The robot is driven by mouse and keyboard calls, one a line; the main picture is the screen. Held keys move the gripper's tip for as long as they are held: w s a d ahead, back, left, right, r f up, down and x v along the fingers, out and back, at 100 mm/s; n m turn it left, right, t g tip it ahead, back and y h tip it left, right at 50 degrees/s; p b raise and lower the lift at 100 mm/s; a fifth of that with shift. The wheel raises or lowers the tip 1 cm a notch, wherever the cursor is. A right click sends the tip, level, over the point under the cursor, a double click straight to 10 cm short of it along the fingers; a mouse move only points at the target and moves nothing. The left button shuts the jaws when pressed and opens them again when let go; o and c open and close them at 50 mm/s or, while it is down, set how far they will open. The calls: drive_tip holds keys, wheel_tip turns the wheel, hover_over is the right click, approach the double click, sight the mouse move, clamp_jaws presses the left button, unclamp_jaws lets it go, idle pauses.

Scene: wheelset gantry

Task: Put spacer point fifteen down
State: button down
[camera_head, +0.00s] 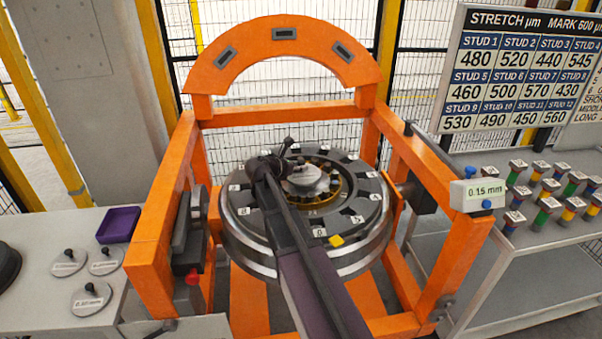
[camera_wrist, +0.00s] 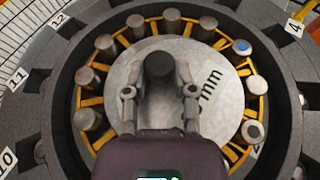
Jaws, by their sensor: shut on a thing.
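A round silver spacer disc with a dark knob (camera_wrist: 160,66) shows in the wrist view (camera_wrist: 160,110). Its printed label ends in "mm"; the number is hidden. My gripper (camera_wrist: 159,91) is shut on the knob, one finger on each side. The disc is within the ring of rollers and yellow cage of the wheelset bearing; I cannot tell whether it touches what is below. In the head view the disc (camera_head: 309,180) shows over the bearing's middle, partly behind my arm.
The orange gantry (camera_head: 158,200) surrounds the wheelset. A display (camera_head: 486,193) on its right post reads 0.15 mm. On the left table are several knobbed discs (camera_head: 92,300) and a purple tray (camera_head: 119,225). Coloured studs (camera_head: 548,204) stand on the right cart.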

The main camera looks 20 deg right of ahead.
drive_tip(key=shift+w+d, duration=0.45)
drive_tip(key=shift+w+d, duration=0.1)
drive_tip(key=shift+w+d, duration=0.2)
drive_tip(key=shift+w+d+f, duration=0.25)
drive_tip(key=shift+a+f+b, duration=0.1)
drive_tip(key=shift+f+b, duration=1.5)
drive_tip(key=shift+b, duration=0.25)
drive_tip(key=shift+f, duration=0.1)
drive_tip(key=shift+c, duration=2.2)
unclamp_jaws()
drive_tip(key=shift+s, duration=0.1)
